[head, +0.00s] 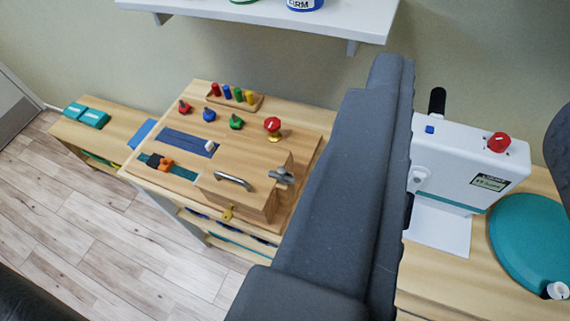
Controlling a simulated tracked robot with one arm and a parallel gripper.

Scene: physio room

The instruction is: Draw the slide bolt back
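A wooden activity board (250,148) stands left of centre with several fittings. I cannot tell for sure which one is the slide bolt. A teal strip (184,173) near its left front edge carries a dark block and an orange knobbed piece (165,164). A dark blue panel (180,138) behind it has a white knob (210,146). A raised wooden box at the front right carries a curved metal handle (233,181), a grey metal lever-like fitting (282,176) and a brass key-like piece (228,213). No fingertips of my gripper can be made out.
A red mushroom knob (272,125) and coloured pegs (234,95) stand on the board. A white device (462,155) and teal disc (530,240) are at right. A shelf (260,17) hangs above.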

